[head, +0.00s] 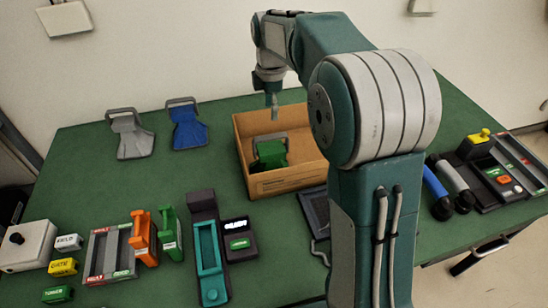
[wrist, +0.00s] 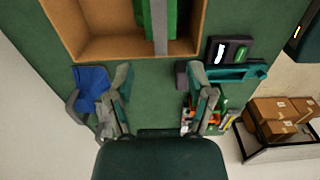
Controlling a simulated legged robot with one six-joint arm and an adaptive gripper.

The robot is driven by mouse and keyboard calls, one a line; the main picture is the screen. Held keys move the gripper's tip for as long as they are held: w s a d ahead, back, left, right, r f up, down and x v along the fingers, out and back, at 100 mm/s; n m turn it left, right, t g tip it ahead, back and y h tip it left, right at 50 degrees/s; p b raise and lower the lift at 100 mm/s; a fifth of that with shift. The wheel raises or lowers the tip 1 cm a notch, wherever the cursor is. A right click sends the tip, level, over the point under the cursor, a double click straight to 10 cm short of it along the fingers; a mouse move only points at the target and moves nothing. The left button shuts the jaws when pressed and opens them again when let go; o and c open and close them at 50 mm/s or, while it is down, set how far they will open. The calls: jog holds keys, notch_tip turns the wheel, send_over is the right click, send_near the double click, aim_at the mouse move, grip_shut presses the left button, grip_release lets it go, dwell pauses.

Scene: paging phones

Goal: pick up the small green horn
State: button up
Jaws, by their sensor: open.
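The small green horn (head: 271,153) is inside the open cardboard box (head: 287,181) in the head view, with a grey bracket-like handle at its upper side. In the wrist view part of the green horn (wrist: 147,22) shows at the top edge, with a grey strip beside it; the rest is cut off. My gripper (head: 272,101) is above the box's back edge in the head view, apart from the horn. In the wrist view my gripper (wrist: 160,78) has its two fingers wide apart with nothing between them.
The box walls surround the horn. A blue horn (head: 187,124) and a grey horn (head: 129,134) stand left of the box on the green table (head: 85,180). Phones, small labelled blocks and a teal handset (head: 208,250) fill the front; more devices (head: 497,175) are at right.

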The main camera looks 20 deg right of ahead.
aim_at(270, 137)
jog(key=f, duration=0.3)
jog(key=a+f, duration=0.1)
jog(key=f, duration=0.1)
jog(key=shift+s+f, duration=0.1)
jog(key=shift+f, duration=0.1)
jog(key=f, duration=0.2)
jog(key=d+f, duration=0.1)
jog(key=f, duration=0.1)
jog(key=shift+f, duration=0.6)
jog(key=shift+a, duration=0.1)
jog(key=shift+a, duration=0.15)
jog(key=shift+f, duration=0.25)
grip_shut()
